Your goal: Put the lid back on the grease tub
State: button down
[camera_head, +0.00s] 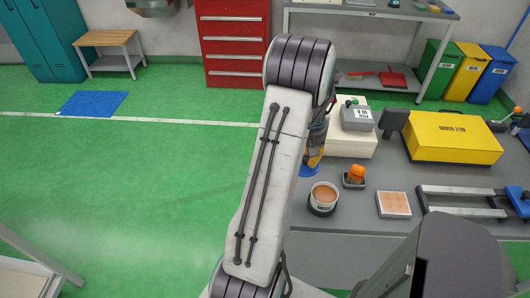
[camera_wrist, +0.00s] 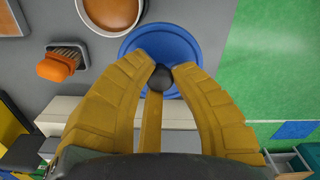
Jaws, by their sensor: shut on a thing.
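I cannot tell whether the lid is clear of the bench.
An orange-topped brush (camera_head: 356,175) sits right of the tub, with a pinkish square plate (camera_head: 394,204) farther right. Behind are a grey box (camera_head: 356,117) on a pale block and a yellow case (camera_head: 452,137). Bare bench lies in front of the tub.

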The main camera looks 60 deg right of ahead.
jog(key=s+a+n, duration=0.2)
jog(key=s+n, duration=0.6)
jog(key=n, duration=0.7)
jog(key=shift+s+r+n, duration=0.15)
jog(key=shift+r+n, duration=0.25)
jog(key=shift+a+f, duration=0.1)
jog(key=shift+f, duration=0.1)
jog(key=shift+f+b, duration=2.3)
jog(key=shift+f, duration=0.7)
jog(key=shift+f+b, duration=0.1)
jog(key=shift+b, duration=0.3)
jog(key=c, duration=0.5)
grip_release()
